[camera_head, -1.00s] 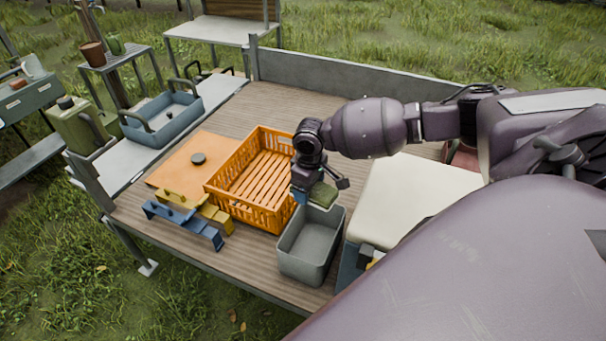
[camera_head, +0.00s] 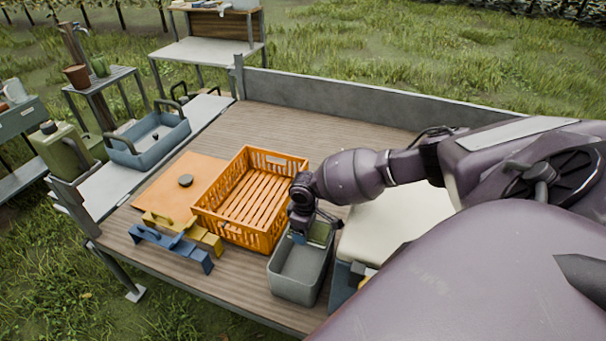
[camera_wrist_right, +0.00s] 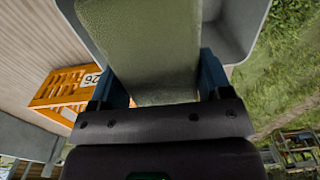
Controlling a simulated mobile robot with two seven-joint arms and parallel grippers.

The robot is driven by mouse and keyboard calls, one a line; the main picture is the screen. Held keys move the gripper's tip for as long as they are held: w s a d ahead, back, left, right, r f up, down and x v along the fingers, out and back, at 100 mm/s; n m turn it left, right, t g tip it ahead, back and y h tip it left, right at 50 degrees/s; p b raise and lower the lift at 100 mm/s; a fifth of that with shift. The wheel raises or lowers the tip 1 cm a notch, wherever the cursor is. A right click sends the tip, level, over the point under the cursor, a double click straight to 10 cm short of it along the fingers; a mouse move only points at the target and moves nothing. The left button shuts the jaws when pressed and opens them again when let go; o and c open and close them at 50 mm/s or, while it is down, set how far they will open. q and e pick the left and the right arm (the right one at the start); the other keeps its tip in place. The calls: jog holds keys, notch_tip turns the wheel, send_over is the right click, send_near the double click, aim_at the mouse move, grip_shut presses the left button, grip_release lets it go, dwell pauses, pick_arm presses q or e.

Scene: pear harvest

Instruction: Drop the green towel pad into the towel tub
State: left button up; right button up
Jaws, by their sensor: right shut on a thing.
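The green towel pad (camera_head: 319,232) is held in my right gripper (camera_head: 308,238), over the far end of the grey towel tub (camera_head: 299,272). In the right wrist view the pad (camera_wrist_right: 152,45) sits between the two blue fingers of the gripper (camera_wrist_right: 165,82), which are shut on it. The grey tub (camera_wrist_right: 236,30) shows behind and around the pad there. The tub stands on the wooden deck, and the part of its inside that shows is empty. Whether the pad touches the tub's wall I cannot tell. My left gripper is not in view.
An empty orange crate (camera_head: 297,162) stands just left of the tub. An orange board (camera_head: 172,207) with a dark knob, a yellow bracket (camera_head: 208,236) and a blue bracket (camera_head: 176,250) lie further left. A cream-topped box (camera_head: 375,232) is close on the tub's right.

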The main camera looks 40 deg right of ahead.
jog(key=shift+f, duration=0.4)
jog(key=o, duration=0.9)
jog(key=shift+o, duration=0.2)
notch_tip(320, 180, up, 11)
jog(key=shift+f, duration=0.1)
jog(key=shift+s+a, duration=0.1)
